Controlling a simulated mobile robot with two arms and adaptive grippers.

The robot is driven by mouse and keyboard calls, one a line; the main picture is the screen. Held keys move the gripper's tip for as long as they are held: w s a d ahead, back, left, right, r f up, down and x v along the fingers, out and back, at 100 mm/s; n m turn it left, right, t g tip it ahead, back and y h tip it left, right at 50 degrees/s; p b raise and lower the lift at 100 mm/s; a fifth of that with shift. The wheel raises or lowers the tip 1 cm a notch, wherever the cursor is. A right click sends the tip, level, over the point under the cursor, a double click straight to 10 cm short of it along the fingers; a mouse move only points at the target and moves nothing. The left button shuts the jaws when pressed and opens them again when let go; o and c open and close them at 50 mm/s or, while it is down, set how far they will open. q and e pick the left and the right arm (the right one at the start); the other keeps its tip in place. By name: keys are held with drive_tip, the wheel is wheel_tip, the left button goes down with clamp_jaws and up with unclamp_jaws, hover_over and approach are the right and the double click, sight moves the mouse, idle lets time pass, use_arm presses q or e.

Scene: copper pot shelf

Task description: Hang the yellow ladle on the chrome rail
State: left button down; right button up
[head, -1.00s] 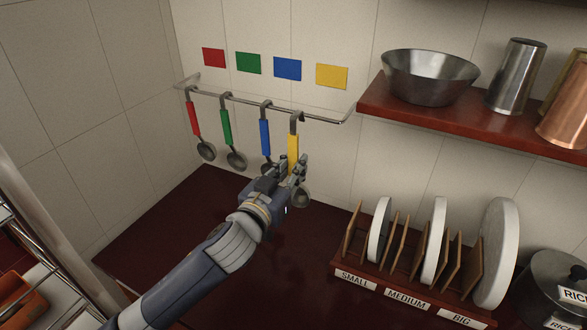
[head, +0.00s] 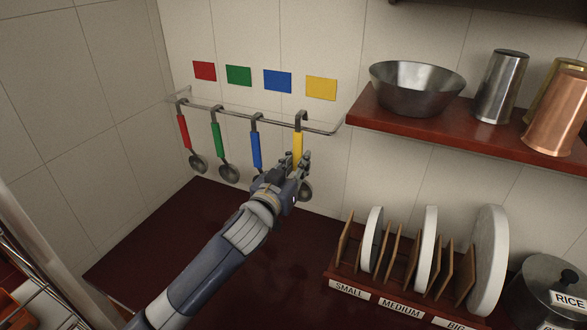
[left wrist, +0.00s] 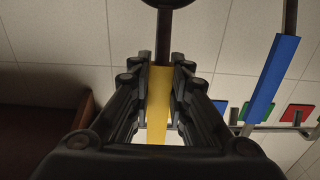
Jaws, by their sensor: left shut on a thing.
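The yellow ladle (head: 298,143) is upright in front of the chrome rail (head: 318,129), at its right part, below the yellow wall card (head: 321,88). Its hook top shows above the rail line; I cannot tell whether the hook touches the rail. My left gripper (head: 294,160) is shut on its yellow handle, and the bowl shows below the fingers. In the left wrist view the yellow handle (left wrist: 158,105) lies between the fingers (left wrist: 160,62). My right gripper is not in view.
Red (head: 183,132), green (head: 217,140) and blue (head: 256,150) ladles hang on the rail to the left. A red shelf (head: 450,132) with a metal bowl (head: 416,88) is at the right. A lid rack (head: 372,296) stands below it. The dark counter's left part is clear.

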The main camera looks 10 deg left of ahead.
use_arm(q)
drive_tip(key=shift+w+d, duration=0.1)
drive_tip(key=shift+w, duration=0.35)
drive_tip(key=shift+w+f, duration=0.1)
drive_tip(key=shift+f, duration=0.25)
drive_tip(key=shift+f+b, duration=0.95)
drive_tip(key=shift+f, duration=0.2)
drive_tip(key=c, duration=1.4)
unclamp_jaws()
drive_tip(key=shift+c, duration=0.2)
drive_tip(key=shift+f, duration=0.1)
